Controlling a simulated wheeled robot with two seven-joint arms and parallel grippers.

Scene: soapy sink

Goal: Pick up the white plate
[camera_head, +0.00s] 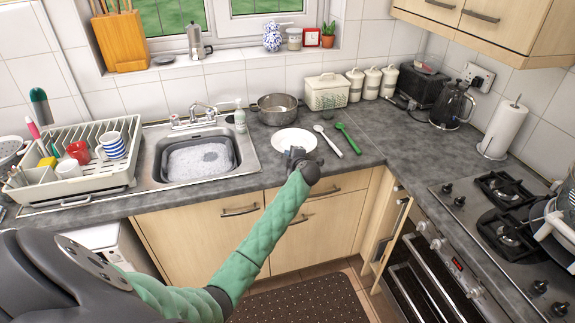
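The white plate (293,138) lies flat on the dark grey worktop, right of the sink and near the front edge. My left gripper (296,154) is at the plate's near edge, at the end of my green-sleeved arm. It covers a small part of the plate's near rim. Its fingers are small and dark here, so I cannot tell whether they are open or shut, or whether they touch the plate. I do not make out my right gripper.
A soapy sink (163,165) and a loaded dish rack (117,179) are on the left. A metal pot (276,117) stands behind the plate. A white spoon (326,140) and a green utensil (347,138) lie to its right. The hob (473,213) is far right.

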